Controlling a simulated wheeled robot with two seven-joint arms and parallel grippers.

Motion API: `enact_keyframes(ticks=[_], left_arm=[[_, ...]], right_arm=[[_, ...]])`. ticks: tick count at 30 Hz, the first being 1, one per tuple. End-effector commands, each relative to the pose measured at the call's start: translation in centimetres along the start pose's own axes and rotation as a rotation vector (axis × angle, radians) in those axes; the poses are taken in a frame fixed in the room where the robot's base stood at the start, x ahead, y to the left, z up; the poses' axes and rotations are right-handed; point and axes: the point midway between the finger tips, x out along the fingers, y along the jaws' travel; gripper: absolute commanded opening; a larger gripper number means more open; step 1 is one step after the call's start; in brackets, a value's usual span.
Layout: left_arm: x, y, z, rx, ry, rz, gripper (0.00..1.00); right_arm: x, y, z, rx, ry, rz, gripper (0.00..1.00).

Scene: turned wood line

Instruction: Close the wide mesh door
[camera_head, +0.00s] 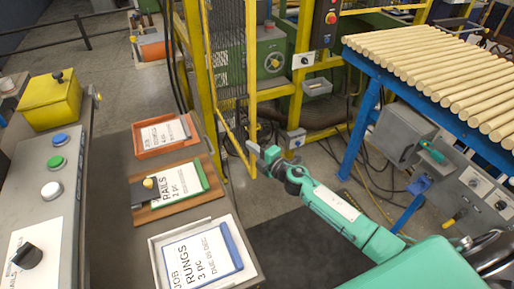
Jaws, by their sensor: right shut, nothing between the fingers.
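The wide mesh door (253,70) is a yellow frame with dark mesh, left of the picture's middle in the head view. It stands at an angle to the yellow fence behind it, so it appears open, and its lower end reaches toward me. My right gripper (262,156) is shut and empty at the door's lower near corner. I cannot tell whether it touches the frame. My left gripper is out of view.
A blue-framed rack of wooden rods (430,62) stands at the right. A bench with paper trays (157,263) and a button panel (40,185) fill the left. Cables lie on the floor beyond my right arm. A green machine (271,57) stands behind the door.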

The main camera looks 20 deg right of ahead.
Motion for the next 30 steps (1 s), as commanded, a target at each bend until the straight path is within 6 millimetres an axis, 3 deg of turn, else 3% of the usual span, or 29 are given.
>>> enact_keyframes(ticks=[9,12,17,30], left_arm=[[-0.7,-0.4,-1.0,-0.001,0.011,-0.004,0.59],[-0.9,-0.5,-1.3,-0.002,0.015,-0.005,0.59],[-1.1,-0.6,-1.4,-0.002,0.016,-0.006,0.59],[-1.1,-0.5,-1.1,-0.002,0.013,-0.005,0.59]], right_arm=[[6.4,0.1,0.0,0.005,-0.002,0.001,0.0],[5.2,-0.1,1.9,0.003,-0.003,-0.003,0.0],[4.8,0.0,3.3,0.003,-0.002,-0.001,0.0],[4.5,-0.1,3.8,0.003,-0.001,-0.001,0.0]])
